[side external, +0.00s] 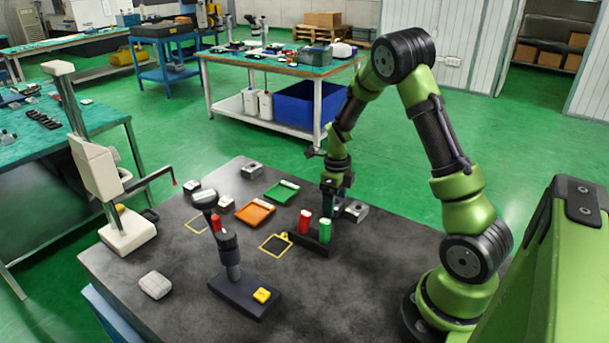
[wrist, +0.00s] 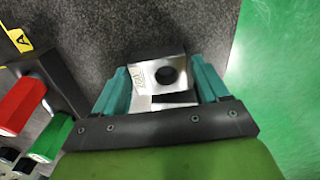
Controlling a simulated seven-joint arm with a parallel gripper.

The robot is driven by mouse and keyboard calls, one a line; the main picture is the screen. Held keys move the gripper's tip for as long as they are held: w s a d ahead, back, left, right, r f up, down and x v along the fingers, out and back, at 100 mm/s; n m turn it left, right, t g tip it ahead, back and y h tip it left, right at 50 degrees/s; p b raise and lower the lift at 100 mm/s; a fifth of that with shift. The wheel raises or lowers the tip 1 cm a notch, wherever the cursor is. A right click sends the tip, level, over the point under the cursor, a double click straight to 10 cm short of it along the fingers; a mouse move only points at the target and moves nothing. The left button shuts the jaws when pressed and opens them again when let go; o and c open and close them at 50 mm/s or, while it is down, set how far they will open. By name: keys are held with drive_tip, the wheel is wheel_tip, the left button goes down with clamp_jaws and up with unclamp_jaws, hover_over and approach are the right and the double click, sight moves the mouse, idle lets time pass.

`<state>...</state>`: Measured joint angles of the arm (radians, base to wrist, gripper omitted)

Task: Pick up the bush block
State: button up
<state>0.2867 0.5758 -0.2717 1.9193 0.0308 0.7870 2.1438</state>
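A silver metal block with a round hole (wrist: 172,92) lies between and beyond my gripper's teal fingers in the wrist view. Small dark lettering is on its face, too small to read surely. In the side view, this block (side external: 355,211) sits on the dark table, partly behind my gripper (side external: 334,192). In the wrist view, my gripper (wrist: 160,82) is open, with one finger on either side of the block and small gaps visible. I cannot tell how high the fingertips are above the table.
A dark holder with a red grip (side external: 305,222) and a green grip (side external: 325,231) stands close to my gripper. Another holed metal block (side external: 252,170) lies farther back. A green tray (side external: 282,193), an orange tray (side external: 255,212) and a dark stand (side external: 233,272) are to the left.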

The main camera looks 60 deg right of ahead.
drive_tip(key=c, duration=1.1)
drive_tip(key=shift+r, duration=0.1)
drive_tip(key=shift+c, duration=0.2)
